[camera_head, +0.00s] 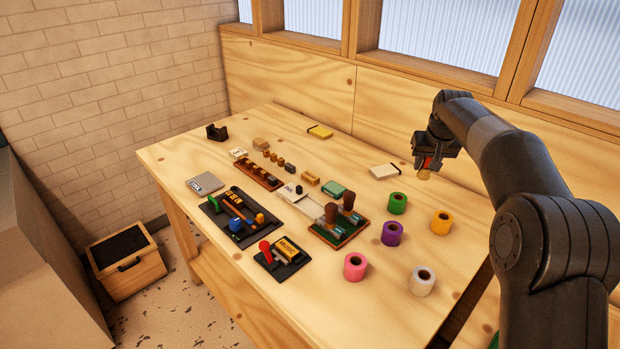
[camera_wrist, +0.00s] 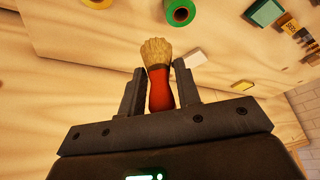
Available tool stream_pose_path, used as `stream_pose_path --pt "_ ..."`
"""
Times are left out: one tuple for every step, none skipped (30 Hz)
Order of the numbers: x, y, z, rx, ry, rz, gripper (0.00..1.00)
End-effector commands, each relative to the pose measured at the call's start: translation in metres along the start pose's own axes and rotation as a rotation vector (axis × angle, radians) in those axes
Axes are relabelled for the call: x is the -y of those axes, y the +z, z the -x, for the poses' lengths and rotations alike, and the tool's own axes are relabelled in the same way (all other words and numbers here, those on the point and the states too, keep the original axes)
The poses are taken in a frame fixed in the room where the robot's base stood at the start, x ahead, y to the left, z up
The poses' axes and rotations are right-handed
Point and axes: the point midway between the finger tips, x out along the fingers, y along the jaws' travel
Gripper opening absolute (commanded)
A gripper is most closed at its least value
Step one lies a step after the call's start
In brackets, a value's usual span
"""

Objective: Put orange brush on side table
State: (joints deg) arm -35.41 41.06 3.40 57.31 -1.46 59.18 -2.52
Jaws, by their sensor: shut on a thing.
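My gripper (camera_head: 436,152) is at the upper right, raised above the back right part of the wooden workbench (camera_head: 380,292). It is shut on a brush with an orange-red handle (camera_wrist: 160,92) and tan bristles (camera_wrist: 156,50). In the wrist view the handle sits between the two dark fingers (camera_wrist: 158,84), and the bristles stick out beyond them. In the head view the brush (camera_head: 425,174) hangs bristles down, its handle partly hidden by the fingers. I cannot tell which surface is the side table.
Foil rolls in green (camera_head: 398,203), yellow (camera_head: 440,222), purple (camera_head: 392,233), pink (camera_head: 355,266) and white (camera_head: 422,281) stand on the bench's right. Stamps and tools (camera_head: 237,218) fill its middle. A wooden box (camera_head: 138,279) stands on the floor at left. A wall backs the bench.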

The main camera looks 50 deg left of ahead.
Motion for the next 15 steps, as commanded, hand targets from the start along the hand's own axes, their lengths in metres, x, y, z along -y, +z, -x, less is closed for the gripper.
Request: stream_pose_path --pt "0.032 -0.002 -0.002 0.001 -0.016 0.038 0.07" --pt "0.048 -0.003 -0.002 0.001 -0.024 0.057 0.07" --pt "0.07 -0.004 -0.002 0.0 -0.035 0.084 0.07" --pt "0.086 -0.004 -0.002 0.0 -0.043 0.104 0.07" --pt "0.103 -0.004 -0.001 0.0 -0.051 0.123 0.07" --pt "0.124 -0.003 -0.001 0.0 -0.062 0.149 0.07" --pt "0.141 -0.002 -0.001 0.0 -0.07 0.169 0.07" --pt "0.158 0.0 0.0 0.0 -0.078 0.189 0.07" --pt "0.179 0.002 0.001 -0.001 -0.089 0.215 0.07" --pt "0.195 0.004 0.002 -0.001 -0.098 0.234 0.07" --pt "0.212 0.006 0.003 -0.001 -0.106 0.254 0.07" --pt "0.232 0.01 0.004 -0.001 -0.116 0.278 0.07" --pt "0.247 0.012 0.005 -0.001 -0.124 0.296 0.07" --pt "0.26 0.015 0.006 -0.001 -0.13 0.312 0.07" --pt "0.276 0.019 0.008 -0.001 -0.139 0.332 0.07"
